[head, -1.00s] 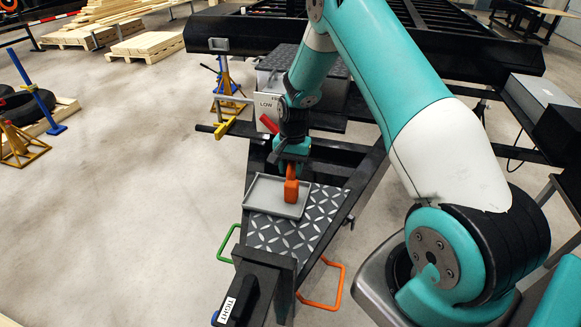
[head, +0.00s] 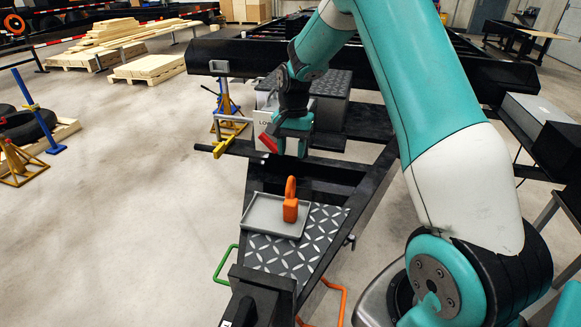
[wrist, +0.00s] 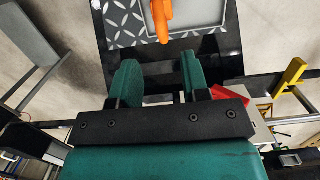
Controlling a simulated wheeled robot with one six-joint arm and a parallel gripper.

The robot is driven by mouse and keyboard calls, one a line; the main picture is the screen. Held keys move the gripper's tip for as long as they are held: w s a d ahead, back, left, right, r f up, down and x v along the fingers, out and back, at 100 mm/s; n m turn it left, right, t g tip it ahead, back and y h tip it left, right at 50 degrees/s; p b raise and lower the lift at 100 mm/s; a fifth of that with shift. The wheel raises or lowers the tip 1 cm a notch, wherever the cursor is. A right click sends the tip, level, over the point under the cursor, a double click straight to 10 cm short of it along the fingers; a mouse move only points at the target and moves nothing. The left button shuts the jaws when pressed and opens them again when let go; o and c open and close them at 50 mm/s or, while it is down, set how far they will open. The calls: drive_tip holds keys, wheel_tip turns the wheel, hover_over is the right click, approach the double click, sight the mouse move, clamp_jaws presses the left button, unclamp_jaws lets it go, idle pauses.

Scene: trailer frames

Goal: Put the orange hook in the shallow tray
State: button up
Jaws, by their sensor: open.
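The orange hook (head: 290,204) stands upright in the shallow grey tray (head: 262,228), toward the tray's right side. The tray rests on the chequered plate of the black trailer frame. My gripper (head: 292,150) is above and behind the hook, apart from it, with nothing between its fingers. In the wrist view my gripper (wrist: 152,75) shows two teal fingers spread apart. The orange hook (wrist: 161,18) is at the top edge there, partly cut off, beyond the fingertips. Part of the tray (wrist: 123,37) shows beside it.
The chequered plate (head: 285,258) has bare room in front of the tray. A red handle (head: 268,142) is close to my gripper's left. A grey box (head: 330,95) stands behind. Green (head: 224,265) and orange (head: 343,305) handles stick out at the frame's sides.

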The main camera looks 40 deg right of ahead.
drive_tip(key=s+a+r+n+t+y, duration=0.1)
drive_tip(key=s+a+r+n, duration=0.4)
drive_tip(key=a, duration=0.3)
drive_tip(key=s+a+r+n, duration=0.3)
drive_tip(key=s+a+r, duration=0.25)
drive_tip(key=a, duration=0.25)
drive_tip(key=s+a+r+n, duration=0.1)
drive_tip(key=s+a+n, duration=0.2)
drive_tip(key=s, duration=0.3)
drive_tip(key=s+a+r+n+y, duration=0.1)
drive_tip(key=s+a+n, duration=0.2)
drive_tip(key=s, duration=0.3)
drive_tip(key=s+a+r+n+y, duration=0.1)
drive_tip(key=s+a+n, duration=0.2)
drive_tip(key=s, duration=0.3)
drive_tip(key=shift+s+a+r+n, duration=0.2)
drive_tip(key=shift+r+n, duration=0.1)
drive_tip(key=shift+r, duration=0.1)
